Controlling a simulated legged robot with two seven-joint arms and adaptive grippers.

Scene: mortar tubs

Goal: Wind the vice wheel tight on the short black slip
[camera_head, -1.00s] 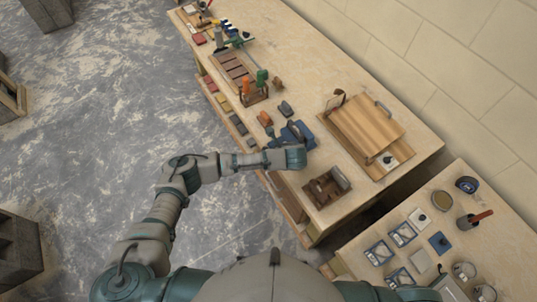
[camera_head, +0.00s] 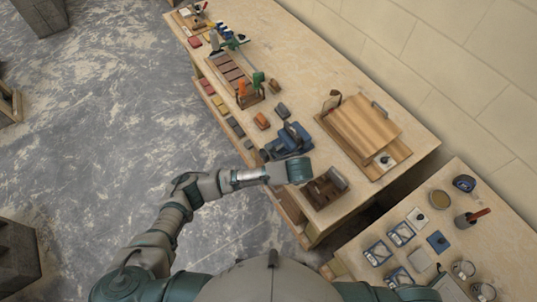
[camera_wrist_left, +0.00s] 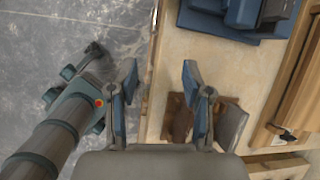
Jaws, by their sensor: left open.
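The blue vice (camera_head: 289,141) stands near the front edge of the bench, and its blue body also shows at the top right of the left wrist view (camera_wrist_left: 232,18). In the left wrist view my left gripper (camera_wrist_left: 162,80) is open and empty, its fingers over the bench edge, below and left of the vice. In the head view its fingers are hidden under my wrist, just below the vice. A small dark block (camera_head: 282,111) lies behind the vice; I cannot tell whether it is the short black slip. I cannot make out the wheel. My right gripper is not in view.
A brown wooden box (camera_head: 319,196) with a grey-bladed tool stands right beside my left wrist. A large wooden board (camera_head: 366,122) lies behind it. An orange-brown block (camera_head: 262,121) lies left of the vice. A second table (camera_head: 470,250) holds several small items.

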